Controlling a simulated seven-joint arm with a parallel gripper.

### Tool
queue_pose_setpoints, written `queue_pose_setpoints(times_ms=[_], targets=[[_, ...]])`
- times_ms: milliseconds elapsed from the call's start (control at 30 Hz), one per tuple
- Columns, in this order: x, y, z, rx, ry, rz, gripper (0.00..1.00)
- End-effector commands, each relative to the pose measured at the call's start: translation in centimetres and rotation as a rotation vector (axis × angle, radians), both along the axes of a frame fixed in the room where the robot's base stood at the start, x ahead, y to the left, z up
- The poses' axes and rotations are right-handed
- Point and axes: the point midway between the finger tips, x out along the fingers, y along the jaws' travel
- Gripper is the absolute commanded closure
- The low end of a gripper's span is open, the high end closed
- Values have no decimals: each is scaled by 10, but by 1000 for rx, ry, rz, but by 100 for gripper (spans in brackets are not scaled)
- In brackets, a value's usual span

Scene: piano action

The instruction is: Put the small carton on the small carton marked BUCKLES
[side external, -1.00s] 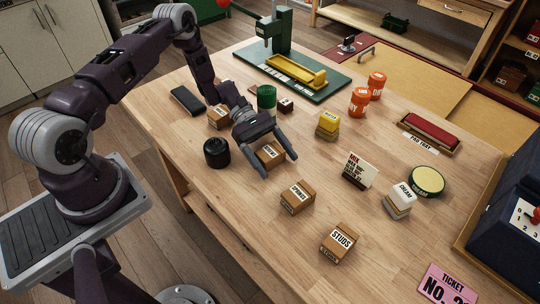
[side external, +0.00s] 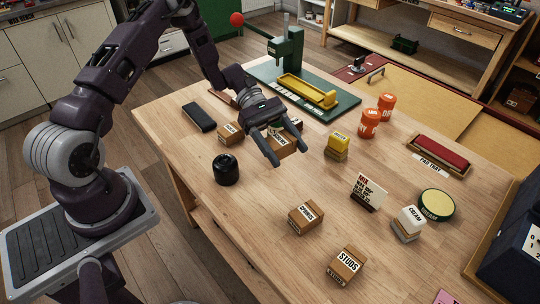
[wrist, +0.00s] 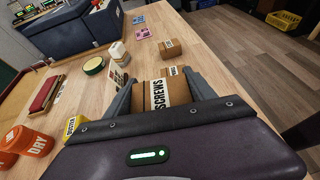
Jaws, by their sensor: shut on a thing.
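My gripper (side external: 289,161) is shut on a small brown carton (side external: 279,147), its fingers on either side of it. A carton marked SPRINGS (side external: 305,217) and one marked STUDS (side external: 346,266) stand nearer the front. I cannot make out the word BUCKLES on any carton.
A black round pot (side external: 227,170) and a dark flat block (side external: 199,117) are at left. A yellow box (side external: 337,147), orange jars (side external: 370,123), a sign card (side external: 367,191), a white bottle (side external: 409,222) and a green tin (side external: 436,205) stand at right. A green press (side external: 291,50) is behind.

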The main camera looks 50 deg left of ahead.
Motion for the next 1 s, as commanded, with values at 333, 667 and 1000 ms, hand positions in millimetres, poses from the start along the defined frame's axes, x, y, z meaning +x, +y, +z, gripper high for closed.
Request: queue_pose_setpoints(times_ms=[333, 667, 1000], targets=[[0, 0, 80, 2, -4, -1, 77], [17, 55, 88, -12, 4, 236, 77], [27, 160, 88, -11, 1, 641, 77]])
